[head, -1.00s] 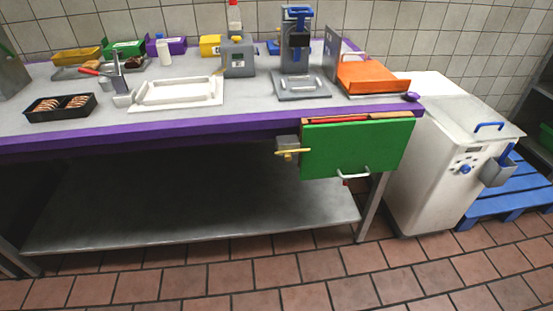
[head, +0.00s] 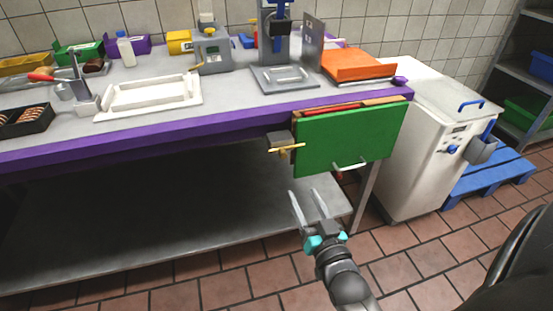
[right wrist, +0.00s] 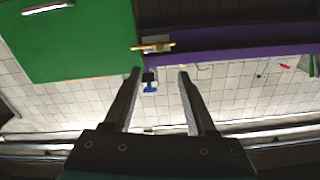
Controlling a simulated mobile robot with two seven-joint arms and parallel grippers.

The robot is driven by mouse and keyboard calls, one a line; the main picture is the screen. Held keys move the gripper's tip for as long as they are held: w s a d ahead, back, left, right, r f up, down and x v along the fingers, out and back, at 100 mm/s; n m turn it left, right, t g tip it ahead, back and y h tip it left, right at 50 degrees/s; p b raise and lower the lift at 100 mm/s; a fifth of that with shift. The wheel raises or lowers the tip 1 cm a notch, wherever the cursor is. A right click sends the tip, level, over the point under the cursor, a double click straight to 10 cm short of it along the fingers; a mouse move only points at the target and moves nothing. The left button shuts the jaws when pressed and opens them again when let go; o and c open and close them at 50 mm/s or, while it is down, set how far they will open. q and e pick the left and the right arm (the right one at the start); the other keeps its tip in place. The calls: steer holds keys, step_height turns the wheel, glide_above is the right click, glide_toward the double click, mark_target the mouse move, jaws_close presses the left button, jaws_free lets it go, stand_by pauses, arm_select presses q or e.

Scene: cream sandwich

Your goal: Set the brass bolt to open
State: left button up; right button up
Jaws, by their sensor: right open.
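The brass bolt (head: 288,149) sits on a grey block at the left edge of the green drawer front (head: 350,138), under the purple table edge. It lies roughly level, its tip pointing left. In the right wrist view the bolt (right wrist: 153,47) shows at the top middle, beside the green front (right wrist: 75,40). My right gripper (head: 308,194) is open and empty, below the bolt and the drawer front, apart from both. Its two fingers also show in the right wrist view (right wrist: 158,73). My left gripper is not in view.
The drawer front has a pale handle (head: 349,167) low down. A grey lower shelf (head: 150,240) runs beneath the table. A white machine (head: 430,150) stands to the right, by a blue pallet (head: 490,178). The tiled floor in front is clear.

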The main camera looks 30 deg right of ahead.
mark_target(284, 157)
steer(key=b+x, duration=0.4)
steer(key=x, duration=0.8)
steer(key=shift+w+f, duration=0.1)
steer(key=shift+w, duration=0.25)
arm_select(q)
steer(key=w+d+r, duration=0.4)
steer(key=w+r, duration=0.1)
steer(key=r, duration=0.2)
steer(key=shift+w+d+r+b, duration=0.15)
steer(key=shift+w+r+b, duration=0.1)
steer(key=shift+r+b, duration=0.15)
arm_select(e)
steer(key=shift+x, duration=1)
steer(key=shift+c, duration=0.3)
jaws_close()
